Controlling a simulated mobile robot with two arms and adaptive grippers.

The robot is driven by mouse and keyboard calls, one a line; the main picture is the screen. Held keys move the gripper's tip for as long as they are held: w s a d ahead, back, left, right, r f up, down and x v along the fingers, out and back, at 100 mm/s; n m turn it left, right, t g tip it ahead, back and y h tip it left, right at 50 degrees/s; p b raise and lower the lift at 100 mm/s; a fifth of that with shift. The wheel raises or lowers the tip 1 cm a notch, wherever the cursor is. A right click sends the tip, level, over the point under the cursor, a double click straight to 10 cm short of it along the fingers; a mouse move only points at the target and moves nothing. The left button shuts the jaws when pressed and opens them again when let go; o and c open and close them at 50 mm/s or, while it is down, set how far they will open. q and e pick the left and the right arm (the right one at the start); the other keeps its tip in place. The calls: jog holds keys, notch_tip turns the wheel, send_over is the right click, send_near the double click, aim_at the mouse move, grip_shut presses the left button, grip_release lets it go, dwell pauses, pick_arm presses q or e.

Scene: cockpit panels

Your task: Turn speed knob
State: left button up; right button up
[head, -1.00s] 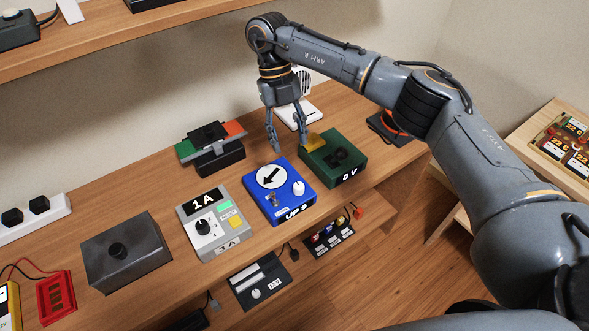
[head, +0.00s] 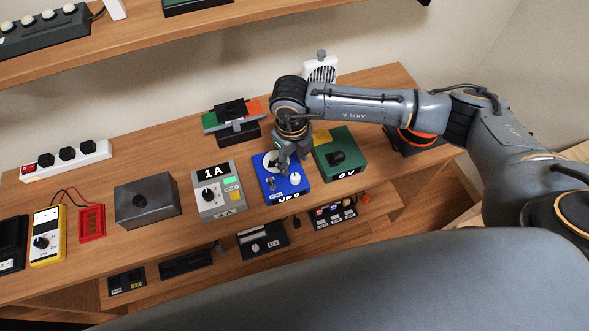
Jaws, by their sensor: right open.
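A blue box (head: 267,194) with a white round dial, a white knob (head: 295,179) and a partly hidden label stands on the wooden bench. No label reading "speed" can be made out. My right gripper (head: 283,174) is open, pointing down over the blue box close to the white knob. My left gripper is not in view.
A green box (head: 353,166) marked "0 V" stands right of the blue box. A grey "1A" box (head: 219,205) and a dark box with a knob (head: 147,212) stand to its left. A black device (head: 232,132) stands behind. Lower shelf (head: 216,281) holds more panels.

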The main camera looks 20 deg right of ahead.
aim_at(296, 177)
jog(key=f, duration=0.2)
jog(key=f+p, duration=0.1)
jog(key=f, duration=0.4)
jog(key=shift+d+f, duration=0.2)
jog(key=shift+d, duration=0.05)
jog(key=shift+f+p, duration=0.3)
jog(key=shift+f, duration=0.1)
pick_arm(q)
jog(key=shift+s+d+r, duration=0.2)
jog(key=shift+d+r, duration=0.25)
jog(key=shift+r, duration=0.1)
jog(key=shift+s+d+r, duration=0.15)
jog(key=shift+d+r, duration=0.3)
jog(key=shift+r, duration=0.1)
